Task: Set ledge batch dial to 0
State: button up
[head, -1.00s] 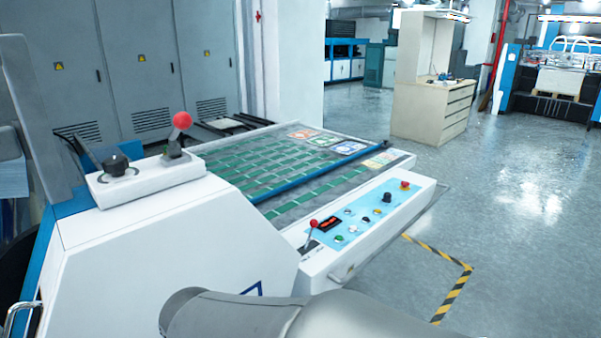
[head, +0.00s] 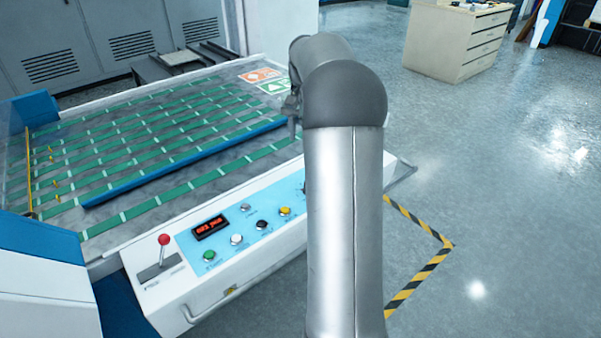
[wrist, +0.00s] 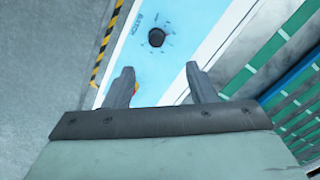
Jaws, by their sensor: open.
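The batch dial (wrist: 156,38) is a black round knob on the light blue control panel, with small marks around it. Lettering that looks like "BATCH" is beside it. Where its pointer stands is too small to tell. My gripper (wrist: 160,82) is open and empty, its two fingers apart, with the dial ahead of the gap and no contact visible. In the head view my arm covers the dial and most of my gripper; only a little of the gripper's side shows. The blue panel (head: 223,252) shows left of my arm.
The panel has a red-lit display (head: 211,227), several buttons such as a green one (head: 209,256), and a red-knobbed lever (head: 164,240). The green-belted bed (head: 150,150) lies behind it. A striped floor line (head: 420,270) and open floor are to the right.

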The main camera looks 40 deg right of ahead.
jog(key=f, duration=0.5)
jog(key=d+f+p, duration=0.1)
jog(key=f, duration=0.5)
jog(key=d+f, duration=0.1)
jog(key=f, duration=0.5)
jog(key=shift+w+f+p, duration=0.1)
jog(key=shift+f+p, duration=0.05)
jog(key=shift+p, duration=0.15)
jog(key=c, duration=1)
